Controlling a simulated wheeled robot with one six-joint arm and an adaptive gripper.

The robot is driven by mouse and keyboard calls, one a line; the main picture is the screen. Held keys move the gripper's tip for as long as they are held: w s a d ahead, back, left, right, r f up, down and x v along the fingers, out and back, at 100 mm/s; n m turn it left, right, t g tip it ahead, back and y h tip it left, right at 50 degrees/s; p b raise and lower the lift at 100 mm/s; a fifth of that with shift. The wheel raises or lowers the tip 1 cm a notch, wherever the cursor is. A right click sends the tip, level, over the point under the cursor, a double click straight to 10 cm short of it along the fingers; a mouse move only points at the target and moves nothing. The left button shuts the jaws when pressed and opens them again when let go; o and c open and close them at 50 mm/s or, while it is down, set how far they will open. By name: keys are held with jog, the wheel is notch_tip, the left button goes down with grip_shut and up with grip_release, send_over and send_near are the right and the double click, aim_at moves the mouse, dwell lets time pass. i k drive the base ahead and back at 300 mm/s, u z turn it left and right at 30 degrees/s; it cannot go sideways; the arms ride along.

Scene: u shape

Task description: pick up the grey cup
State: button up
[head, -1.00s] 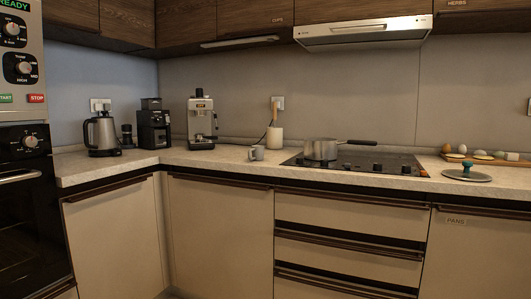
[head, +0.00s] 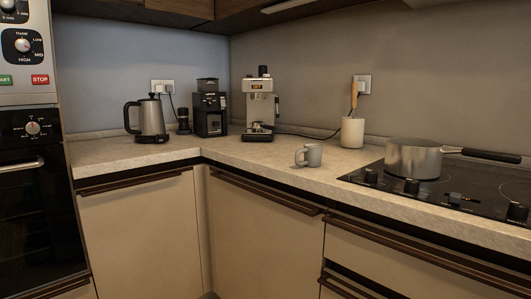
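The grey cup (head: 313,155) stands upright on the countertop (head: 250,170), near its front edge, with its handle toward the left. It sits between the espresso machine and the hob, clear of both. Nothing covers it. My gripper is not in view.
An espresso machine (head: 259,108), a coffee grinder (head: 210,112) and a kettle (head: 150,118) stand at the back left. A white utensil holder (head: 352,131) is behind the cup. A saucepan (head: 413,157) sits on the hob (head: 450,184) at right. Counter around the cup is free.

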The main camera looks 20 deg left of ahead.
aim_at(313, 152)
jog(key=u, duration=1.05)
jog(key=i, duration=1.05)
jog(key=u, duration=1.05)
